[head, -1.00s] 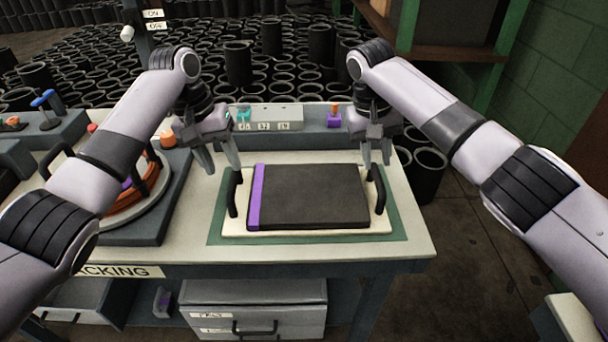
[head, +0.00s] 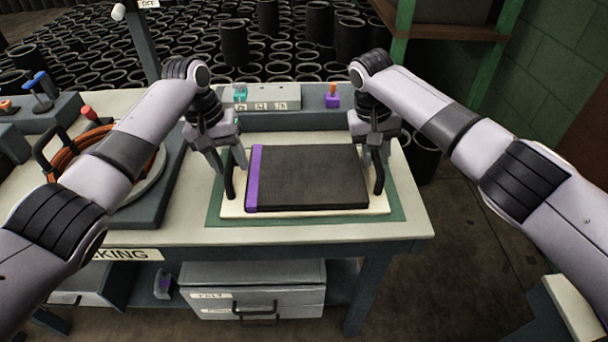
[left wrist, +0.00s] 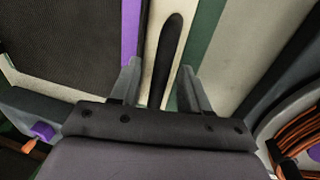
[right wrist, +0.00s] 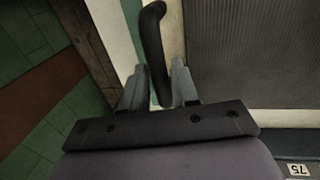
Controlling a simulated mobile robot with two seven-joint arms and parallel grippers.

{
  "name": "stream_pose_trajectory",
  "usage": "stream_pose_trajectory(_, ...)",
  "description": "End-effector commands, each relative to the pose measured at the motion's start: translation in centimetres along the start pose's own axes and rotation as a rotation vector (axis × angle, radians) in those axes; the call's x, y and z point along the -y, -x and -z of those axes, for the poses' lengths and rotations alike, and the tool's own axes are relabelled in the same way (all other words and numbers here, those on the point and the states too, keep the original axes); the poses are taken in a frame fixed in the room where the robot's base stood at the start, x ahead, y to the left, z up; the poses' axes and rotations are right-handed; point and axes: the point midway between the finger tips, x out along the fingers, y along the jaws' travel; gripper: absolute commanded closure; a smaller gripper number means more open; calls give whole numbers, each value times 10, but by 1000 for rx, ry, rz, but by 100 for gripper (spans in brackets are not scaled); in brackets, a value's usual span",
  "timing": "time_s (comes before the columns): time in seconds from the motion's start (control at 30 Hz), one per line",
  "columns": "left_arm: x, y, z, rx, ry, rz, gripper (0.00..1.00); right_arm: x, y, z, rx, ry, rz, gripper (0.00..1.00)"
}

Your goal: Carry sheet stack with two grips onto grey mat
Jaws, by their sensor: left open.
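The sheet stack (head: 308,178) is a dark, flat block with a purple strip along its left edge. It lies on a cream tray (head: 300,214) with a black upright handle at each side. My left gripper (head: 230,172) is open, with its fingers on both sides of the left handle (left wrist: 166,60) and a gap beside it. The mat under the tray looks green (head: 405,208); I cannot make out a grey mat.
Left of the tray is a dark grey platform (head: 150,212) with an orange coil (head: 75,150). A grey box with labels (head: 265,97) stands behind the tray. Many black rubber sleeves (head: 300,60) fill the floor behind. A drawer unit (head: 255,290) is below the table.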

Motion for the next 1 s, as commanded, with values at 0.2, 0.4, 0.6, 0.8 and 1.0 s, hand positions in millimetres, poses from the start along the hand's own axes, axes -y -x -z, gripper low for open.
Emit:
stream_pose_trajectory(0.2, 0, -10, 0, 0, 0, 0, 54, 0, -10, 0, 1, -1, 0, 71)
stream_pose_trajectory(0.4, 0, -10, 0, -1, 0, 0, 54, 0, -10, 0, 0, 0, 0, 71)
stream_pose_trajectory(0.6, 0, -10, 0, -1, 0, 0, 100, 0, -10, 0, 0, 0, 1, 100)
stream_pose_trajectory(0.8, 0, -10, 0, -1, 0, 0, 100, 0, -10, 0, 0, 0, 0, 100)
stream_pose_trajectory(1.0, 0, -9, 0, -1, 0, 0, 100, 0, -10, 0, 0, 0, 0, 100)
